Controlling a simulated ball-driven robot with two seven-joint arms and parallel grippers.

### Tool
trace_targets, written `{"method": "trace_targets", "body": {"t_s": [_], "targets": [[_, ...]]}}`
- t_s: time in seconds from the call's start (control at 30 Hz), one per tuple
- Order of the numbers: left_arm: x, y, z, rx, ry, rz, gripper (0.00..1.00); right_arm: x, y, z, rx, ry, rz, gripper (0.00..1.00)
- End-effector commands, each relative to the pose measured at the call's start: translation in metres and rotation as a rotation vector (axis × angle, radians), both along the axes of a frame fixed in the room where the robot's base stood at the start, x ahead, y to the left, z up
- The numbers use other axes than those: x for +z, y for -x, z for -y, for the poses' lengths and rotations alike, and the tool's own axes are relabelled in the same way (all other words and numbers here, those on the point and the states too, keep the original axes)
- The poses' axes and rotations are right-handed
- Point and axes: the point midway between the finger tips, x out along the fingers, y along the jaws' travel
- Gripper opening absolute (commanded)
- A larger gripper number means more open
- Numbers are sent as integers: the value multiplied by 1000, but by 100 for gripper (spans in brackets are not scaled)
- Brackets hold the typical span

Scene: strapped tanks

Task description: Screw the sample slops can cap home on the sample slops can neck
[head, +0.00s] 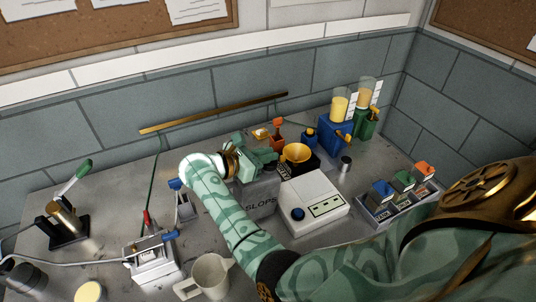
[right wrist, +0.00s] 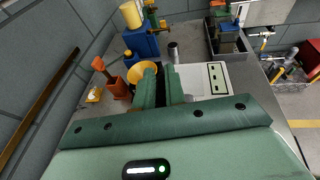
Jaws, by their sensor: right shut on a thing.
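The sample slops can (head: 262,205) is a grey box lettered SLOPS, left of the white instrument in the head view. My right gripper (head: 268,157) is above the can's top, and its fingers also show in the right wrist view (right wrist: 160,82). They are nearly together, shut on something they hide. It is likely the sample slops can cap, which I cannot make out in either view. The can neck is hidden by the gripper, so I cannot tell whether the cap touches it or is level. My left gripper is not in view.
A yellow funnel (head: 296,152) is close beside the fingertips. A white instrument (head: 314,203) stands right of the can. An orange pot (head: 277,128) and blue container (head: 336,135) are behind. A jug (head: 208,276) stands in front.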

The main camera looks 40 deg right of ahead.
Motion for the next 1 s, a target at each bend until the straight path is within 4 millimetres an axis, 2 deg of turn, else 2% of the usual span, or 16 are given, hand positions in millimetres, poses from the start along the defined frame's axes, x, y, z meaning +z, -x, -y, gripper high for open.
{"method": "trace_targets", "body": {"t_s": [0.03, 0.37, 0.77, 1.0], "targets": [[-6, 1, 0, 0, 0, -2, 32, -13, -7, -75, 26, -153, 6, 0], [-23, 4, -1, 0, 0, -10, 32, -15, -8, -76, -231, -154, 18, 0], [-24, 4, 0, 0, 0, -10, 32, -16, -6, -76, -269, -155, 17, 0], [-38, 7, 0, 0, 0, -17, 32, -19, -9, -75, -405, -154, 25, 0]]}}
